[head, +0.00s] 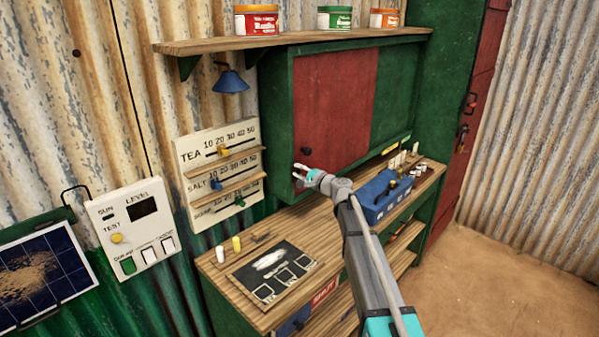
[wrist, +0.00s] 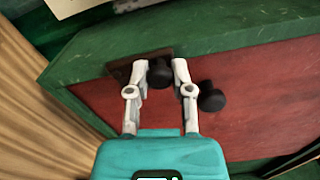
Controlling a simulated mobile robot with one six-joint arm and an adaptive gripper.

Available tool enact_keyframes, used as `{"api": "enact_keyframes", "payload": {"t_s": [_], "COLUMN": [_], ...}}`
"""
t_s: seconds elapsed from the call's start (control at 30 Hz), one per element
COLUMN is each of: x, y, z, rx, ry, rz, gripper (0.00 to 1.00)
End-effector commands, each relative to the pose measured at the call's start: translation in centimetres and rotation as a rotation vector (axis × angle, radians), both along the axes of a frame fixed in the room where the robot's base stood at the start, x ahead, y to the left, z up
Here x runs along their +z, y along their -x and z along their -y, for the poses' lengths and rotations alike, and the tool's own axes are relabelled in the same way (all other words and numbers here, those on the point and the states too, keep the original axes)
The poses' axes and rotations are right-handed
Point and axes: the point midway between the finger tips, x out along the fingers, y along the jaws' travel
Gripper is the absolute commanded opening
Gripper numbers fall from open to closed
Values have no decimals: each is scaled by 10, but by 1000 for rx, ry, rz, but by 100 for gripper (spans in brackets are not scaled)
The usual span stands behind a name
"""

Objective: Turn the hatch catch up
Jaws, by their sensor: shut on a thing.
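The hatch is a red sliding panel (head: 335,105) in a green cabinet frame, with a round black knob (head: 306,151) near its lower left. My gripper (head: 298,173) is at the lower left corner of that frame, just below this knob. In the wrist view, the fingers (wrist: 164,66) are shut on the catch's black knob (wrist: 160,75), with one finger on each side. The catch's brown plate (wrist: 122,71) shows beside the fingers, against the green frame. The panel's own knob (wrist: 211,97) is just right of the right finger. In the head view the catch is hidden by my gripper.
A wooden counter (head: 225,262) below bears a black board (head: 273,273) and a blue box (head: 385,195). A price board (head: 190,150) with shelves and a blue lamp (head: 230,81) are left of the cabinet. A shelf (head: 290,40) with several tins is above.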

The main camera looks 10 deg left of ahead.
Motion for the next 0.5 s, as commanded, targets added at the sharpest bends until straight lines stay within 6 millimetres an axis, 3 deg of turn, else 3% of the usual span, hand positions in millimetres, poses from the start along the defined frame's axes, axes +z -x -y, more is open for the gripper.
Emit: {"api": "enact_keyframes", "payload": {"t_s": [0.1, 0.13, 0.3, 0.5], "x": [0, 0, 0, 0], "y": [1, 1, 1, 1], "z": [-2, -2, -2, -1], "rx": [5, 5, 4, 3], "ry": [0, 1, 0, 0], "rz": [0, -1, -1, -1], "gripper": [0, 35, 65, 65]}}
